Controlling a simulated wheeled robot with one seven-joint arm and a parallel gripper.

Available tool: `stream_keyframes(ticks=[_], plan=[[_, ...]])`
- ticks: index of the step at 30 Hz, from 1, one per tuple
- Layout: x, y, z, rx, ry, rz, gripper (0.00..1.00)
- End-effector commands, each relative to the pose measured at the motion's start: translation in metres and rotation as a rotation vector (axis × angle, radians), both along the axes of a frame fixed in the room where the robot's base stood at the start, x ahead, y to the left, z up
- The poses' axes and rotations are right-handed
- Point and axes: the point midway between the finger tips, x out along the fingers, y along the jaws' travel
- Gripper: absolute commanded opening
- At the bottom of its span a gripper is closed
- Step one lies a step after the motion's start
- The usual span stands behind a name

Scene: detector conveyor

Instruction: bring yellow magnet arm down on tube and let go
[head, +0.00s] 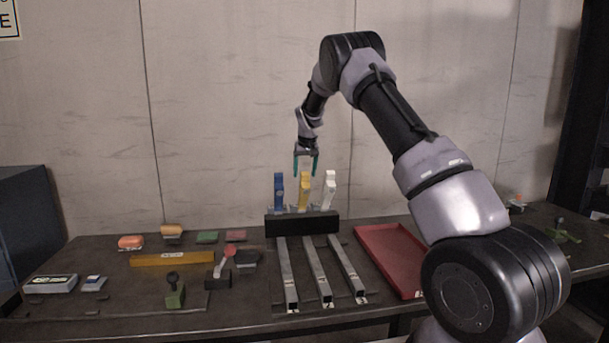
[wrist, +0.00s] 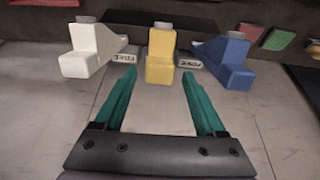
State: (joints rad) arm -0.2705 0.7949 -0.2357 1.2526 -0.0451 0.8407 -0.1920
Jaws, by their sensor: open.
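The yellow magnet arm (head: 303,189) stands raised between the blue arm (head: 279,190) and the white arm (head: 329,189), behind a black block on the table. In the wrist view the yellow arm (wrist: 160,57) lies ahead, between and just beyond the teal fingertips, with the white arm (wrist: 90,50) at left and the blue arm (wrist: 222,60) at right. My gripper (head: 305,163) is open and empty above the yellow arm; its spread fingers also show in the wrist view (wrist: 158,92). Three grey square tubes lie in front of the block, including the middle tube (head: 318,272).
A black block (head: 302,223) spans the rear ends of the tubes. A red tray (head: 391,262) lies right of them. A yellow bar (head: 172,259), a green-based knob (head: 174,291) and several small items lie at left. The space above the tubes is clear.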

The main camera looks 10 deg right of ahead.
Motion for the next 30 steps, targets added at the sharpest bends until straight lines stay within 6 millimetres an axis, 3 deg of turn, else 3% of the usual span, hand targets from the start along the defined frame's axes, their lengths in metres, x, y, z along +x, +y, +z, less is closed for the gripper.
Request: stream_keyframes(ticks=[4,13,14,19,30], plan=[[0.004,0.000,-0.011,0.000,0.001,0.000,0.72],[0.005,0.000,-0.012,0.000,0.000,0.000,0.72],[0.005,0.000,-0.012,0.000,0.000,0.000,0.65],[0.005,0.000,-0.012,0.000,0.000,0.000,0.00],[0.004,0.000,-0.016,0.001,-0.043,0.000,0.00]])
